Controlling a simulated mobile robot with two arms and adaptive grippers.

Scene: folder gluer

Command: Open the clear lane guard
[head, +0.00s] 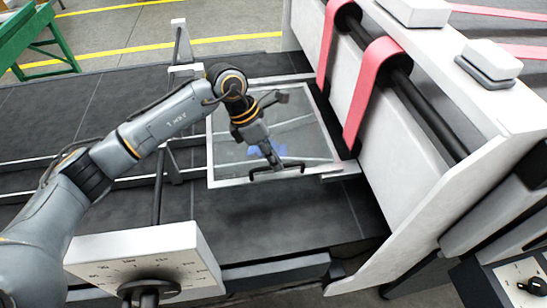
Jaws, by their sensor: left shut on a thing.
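The clear lane guard (232,152) is a see-through panel in a pale metal frame, in the middle of the head view beside the white machine body. It appears to lie close to flat over the dark lane; I cannot tell whether it is slightly raised. A black bar handle (290,169) sits on its near edge. My left gripper (272,163) reaches down over the panel and is shut on the handle, partly hiding it. My right gripper is out of view.
Pink belts (370,85) run over a black roller at the right. A white box with a dial (140,262) stands at the front left, near my left arm. A blue patch (277,150) shows by the gripper. A green frame (30,38) stands at the far left.

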